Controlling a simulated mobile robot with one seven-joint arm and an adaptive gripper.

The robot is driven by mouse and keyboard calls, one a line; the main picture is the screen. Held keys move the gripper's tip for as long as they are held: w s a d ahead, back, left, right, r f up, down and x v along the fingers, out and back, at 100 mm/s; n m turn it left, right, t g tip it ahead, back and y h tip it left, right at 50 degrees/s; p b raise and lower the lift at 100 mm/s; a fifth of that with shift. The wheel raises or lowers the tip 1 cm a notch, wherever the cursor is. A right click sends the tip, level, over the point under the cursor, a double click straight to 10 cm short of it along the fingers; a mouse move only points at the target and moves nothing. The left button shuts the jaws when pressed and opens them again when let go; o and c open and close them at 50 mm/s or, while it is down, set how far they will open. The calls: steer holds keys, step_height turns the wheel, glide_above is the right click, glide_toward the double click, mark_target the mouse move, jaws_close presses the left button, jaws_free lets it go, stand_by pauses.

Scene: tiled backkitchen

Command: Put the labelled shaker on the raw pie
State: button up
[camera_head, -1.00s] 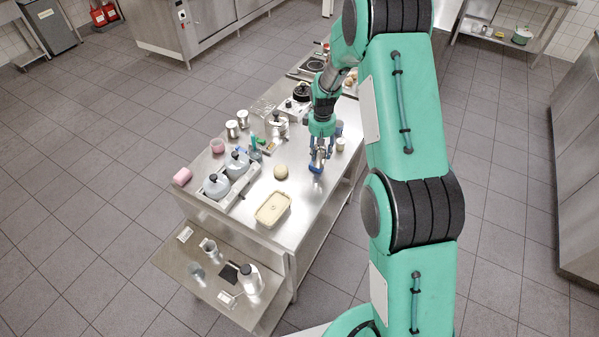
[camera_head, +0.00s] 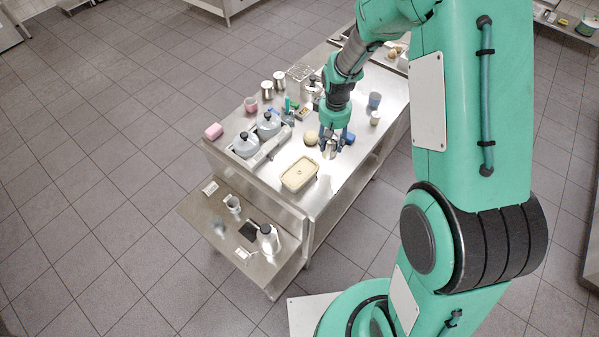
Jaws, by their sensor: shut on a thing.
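The raw pie (camera_head: 299,174) is a pale, rectangular dish with a cream top, flat near the front of the steel table. My gripper (camera_head: 333,143) points down just behind and to the right of the pie. It is shut on a small silvery shaker (camera_head: 329,152), partly hidden by the fingers. No label can be made out at this size. The shaker appears apart from the pie; whether it touches the table cannot be told.
A round dough ball (camera_head: 310,138) sits close left of my gripper. Blue-grey lidded pots (camera_head: 246,145) stand in a rack to the left. A pale cup (camera_head: 375,118) and a blue-grey cup (camera_head: 375,100) stand to the right. A lower shelf (camera_head: 212,212) holds a steel flask (camera_head: 268,240).

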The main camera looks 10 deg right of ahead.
steer(key=s+a, duration=0.4)
steer(key=s, duration=0.5)
steer(key=s+a, duration=0.4)
steer(key=s, duration=0.6)
steer(key=shift+r+m+b, duration=0.3)
steer(key=shift+b, duration=0.15)
steer(key=shift+w, duration=0.15)
steer(key=p, duration=0.1)
glide_above(300, 172)
steer(key=shift+f, duration=0.75)
steer(key=shift+f, duration=1.75)
steer(key=shift+f, duration=0.15)
